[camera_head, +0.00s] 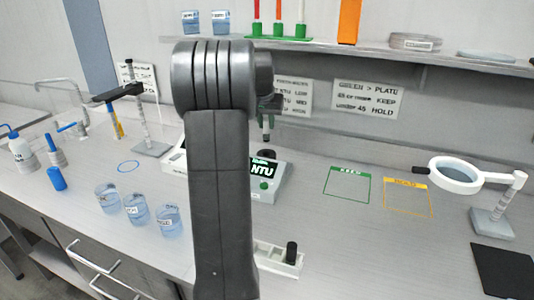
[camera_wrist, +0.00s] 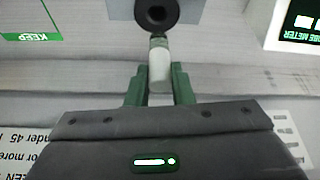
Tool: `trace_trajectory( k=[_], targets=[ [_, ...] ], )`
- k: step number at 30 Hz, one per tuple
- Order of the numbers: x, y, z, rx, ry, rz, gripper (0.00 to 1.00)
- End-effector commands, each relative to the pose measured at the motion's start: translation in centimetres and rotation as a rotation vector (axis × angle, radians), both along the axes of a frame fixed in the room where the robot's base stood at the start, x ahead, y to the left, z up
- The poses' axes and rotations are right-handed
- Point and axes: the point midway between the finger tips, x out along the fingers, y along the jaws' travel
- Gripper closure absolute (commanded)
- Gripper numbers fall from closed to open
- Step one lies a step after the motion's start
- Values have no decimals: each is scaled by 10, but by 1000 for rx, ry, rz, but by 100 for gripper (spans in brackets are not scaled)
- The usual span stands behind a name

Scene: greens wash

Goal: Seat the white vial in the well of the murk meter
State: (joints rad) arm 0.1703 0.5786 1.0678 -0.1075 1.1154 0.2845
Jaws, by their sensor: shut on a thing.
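The white vial (camera_wrist: 159,68) is upright or nearly so between the green fingers of my gripper (camera_wrist: 158,85) in the wrist view, and the gripper is shut on it. Its greenish end points toward the black round well (camera_wrist: 157,14) of the murk meter, and in this view overlaps the well's edge. I cannot tell whether they touch. In the head view the murk meter (camera_head: 265,187) shows a lit NTU screen, with its dark well behind. My gripper (camera_head: 267,134) hangs just above that well, and my arm hides the meter's left part.
A white holder (camera_head: 278,262) with a black-topped piece stands in front. Several beakers (camera_head: 136,209) stand at left. A green KEEP square (camera_head: 347,182) and a yellow square (camera_head: 408,199) mark bare counter at right, beside a magnifier (camera_head: 456,173). A shelf (camera_head: 350,48) runs above.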

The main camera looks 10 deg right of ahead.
Motion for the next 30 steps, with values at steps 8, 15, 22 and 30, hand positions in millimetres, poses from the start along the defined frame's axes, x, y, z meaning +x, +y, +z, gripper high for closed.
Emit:
trace_trajectory(
  k=[8,15,22,30],
  targets=[
    [-1,0,-49,0,3,1,100],
    [-1,0,-70,0,5,0,100],
    [-1,0,-92,0,1,0,100],
    [0,0,-96,-1,1,1,100]
  ],
)
